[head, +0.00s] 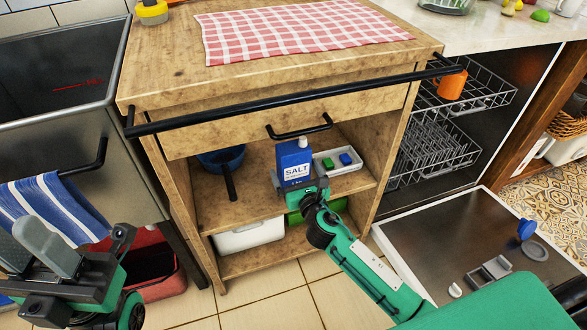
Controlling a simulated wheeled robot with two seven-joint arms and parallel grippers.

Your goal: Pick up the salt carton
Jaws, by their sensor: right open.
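The blue salt carton (294,163), with a white SALT label, stands upright on the upper shelf (255,190) of the wooden cabinet. My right gripper (300,186) is open at the front of the carton's lower part. It hides the carton's base, and I cannot tell whether its fingers touch the carton. My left gripper (35,246) is at the lower left, far from the carton, with its grey fingers pointing up; its opening is unclear.
A blue pan (223,158) is left of the carton, and a white tray (337,164) with small blocks is right. A black rail (290,99) and drawer handle (300,131) cross above. The open dishwasher door (440,235) lies at right.

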